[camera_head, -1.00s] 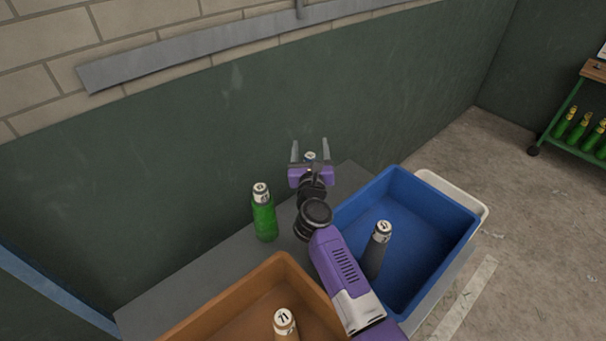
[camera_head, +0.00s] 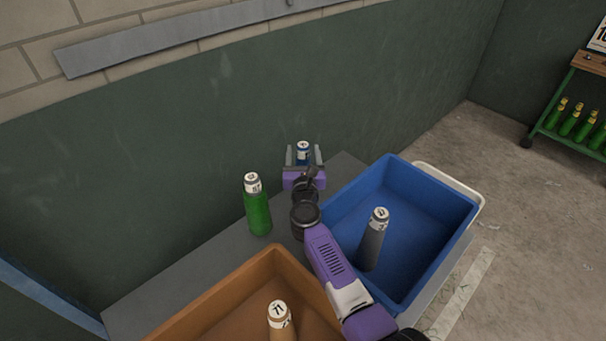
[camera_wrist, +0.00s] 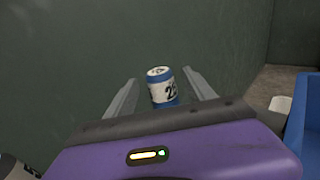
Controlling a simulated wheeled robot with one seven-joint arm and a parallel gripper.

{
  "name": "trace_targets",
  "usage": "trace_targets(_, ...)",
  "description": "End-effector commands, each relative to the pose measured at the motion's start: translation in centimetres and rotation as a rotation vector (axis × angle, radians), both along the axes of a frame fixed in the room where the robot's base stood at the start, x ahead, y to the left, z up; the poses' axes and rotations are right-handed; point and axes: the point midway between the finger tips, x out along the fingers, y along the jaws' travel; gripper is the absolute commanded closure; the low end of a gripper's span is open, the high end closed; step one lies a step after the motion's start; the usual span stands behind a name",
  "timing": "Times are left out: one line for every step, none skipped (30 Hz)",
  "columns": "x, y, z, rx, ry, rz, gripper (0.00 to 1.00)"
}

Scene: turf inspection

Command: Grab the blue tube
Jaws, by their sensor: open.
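The blue tube (camera_head: 303,151) has a white cap and a white numbered label. It stands upright at the far end of the grey table, by the green wall. My gripper (camera_head: 304,156) is open, with one finger on each side of the tube. In the wrist view the tube (camera_wrist: 163,88) shows between the two fingers (camera_wrist: 160,98), with a gap visible on both sides. The lower part of the tube is hidden behind the purple gripper body.
A green tube (camera_head: 257,208) stands left of my arm. A blue crate (camera_head: 437,243) holding a grey tube (camera_head: 373,240) is at right. An orange crate (camera_head: 215,300) with a tan tube (camera_head: 281,322) is in front. The wall is close behind the gripper.

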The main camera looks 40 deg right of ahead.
Motion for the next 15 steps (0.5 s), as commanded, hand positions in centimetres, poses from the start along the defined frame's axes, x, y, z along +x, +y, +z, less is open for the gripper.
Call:
trace_targets(0.6,-0.6,0.0,0.001,-0.002,-0.004,0.37)
trace_targets(1.0,-1.0,-0.1,0.001,-0.002,-0.005,0.37)
trace_targets(1.5,-1.4,-0.1,0.001,-0.002,-0.004,0.37)
trace_targets(1.8,-1.7,-0.1,0.002,-0.003,-0.004,0.37)
trace_targets(2.2,-2.0,0.0,0.001,-0.002,-0.004,0.37)
trace_targets(2.6,-2.3,-0.1,0.000,-0.001,-0.004,0.37)
trace_targets(2.9,-2.6,-0.1,0.002,-0.003,-0.004,0.37)
trace_targets(3.2,-2.7,-0.1,0.002,-0.001,-0.003,0.37)
trace_targets(3.5,-2.9,-0.1,0.000,-0.001,-0.002,0.37)
trace_targets(3.6,-3.1,0.0,-0.001,-0.001,-0.001,0.37)
trace_targets(3.7,-3.2,0.0,-0.001,-0.001,-0.001,0.37)
trace_targets(3.8,-3.3,0.0,0.000,0.000,-0.001,0.37)
trace_targets(3.8,-3.3,0.0,0.001,-0.001,-0.001,0.37)
trace_targets(3.9,-3.3,0.0,0.001,-0.001,-0.001,0.37)
trace_targets(3.9,-3.3,0.0,0.001,-0.001,-0.001,0.37)
